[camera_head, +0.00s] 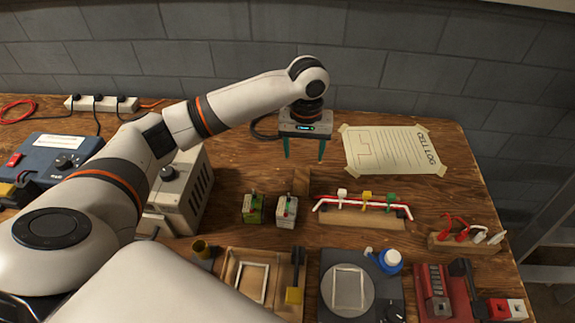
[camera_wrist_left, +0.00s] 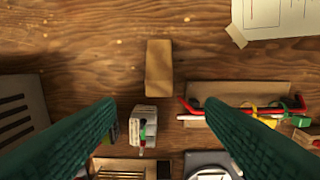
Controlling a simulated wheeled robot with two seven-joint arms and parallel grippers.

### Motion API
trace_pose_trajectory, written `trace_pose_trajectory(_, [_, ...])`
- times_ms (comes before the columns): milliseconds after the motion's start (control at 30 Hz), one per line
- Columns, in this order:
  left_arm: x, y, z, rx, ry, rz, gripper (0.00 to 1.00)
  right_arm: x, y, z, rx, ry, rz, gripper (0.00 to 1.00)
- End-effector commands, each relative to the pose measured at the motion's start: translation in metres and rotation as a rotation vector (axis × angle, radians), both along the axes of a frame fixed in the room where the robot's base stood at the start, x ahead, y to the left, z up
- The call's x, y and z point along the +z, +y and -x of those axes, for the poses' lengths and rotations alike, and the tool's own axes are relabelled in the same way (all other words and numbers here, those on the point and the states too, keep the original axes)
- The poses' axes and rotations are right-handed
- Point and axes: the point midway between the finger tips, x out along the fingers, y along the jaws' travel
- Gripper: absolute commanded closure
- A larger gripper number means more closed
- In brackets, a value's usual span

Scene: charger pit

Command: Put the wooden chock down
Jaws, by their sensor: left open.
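The wooden chock (camera_head: 301,182) lies on the wooden table behind the two small green-and-white blocks. In the left wrist view the chock (camera_wrist_left: 159,67) is a plain tan block, lying with its long side pointing away, with bare wood around it. My left gripper (camera_head: 304,158) hangs above the table with its two green fingers pointing down and apart. In the wrist view the gap between the fingers (camera_wrist_left: 158,104) is empty, and the chock shows beyond the fingertips, apart from both. My right gripper is not seen.
A rack with red leads (camera_head: 362,221) stands right of the chock. Two small terminal blocks (camera_head: 254,208) (camera_head: 287,211) stand in front. A grey vented box (camera_head: 178,203) is at left. A paper sheet (camera_head: 393,150) lies behind right. Bare table lies left of the chock.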

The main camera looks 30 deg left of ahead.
Motion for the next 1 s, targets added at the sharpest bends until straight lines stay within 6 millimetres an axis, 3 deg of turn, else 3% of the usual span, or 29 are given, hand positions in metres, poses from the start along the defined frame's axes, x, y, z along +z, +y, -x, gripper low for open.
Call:
trace_pose_trajectory(233, [-0.039,0.0,0.0,0.001,0.004,-0.002,0.36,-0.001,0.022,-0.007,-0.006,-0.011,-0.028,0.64])
trace_pose_trajectory(500, [-0.068,0.001,0.0,0.001,0.002,-0.001,0.36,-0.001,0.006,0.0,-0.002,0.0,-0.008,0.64])
trace_pose_trajectory(833, [-0.11,0.006,-0.008,0.001,0.003,-0.001,0.36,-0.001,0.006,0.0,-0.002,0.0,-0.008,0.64])
trace_pose_trajectory(1000, [-0.12,0.006,-0.008,0.0,0.0,-0.001,0.36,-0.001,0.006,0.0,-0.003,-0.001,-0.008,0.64])
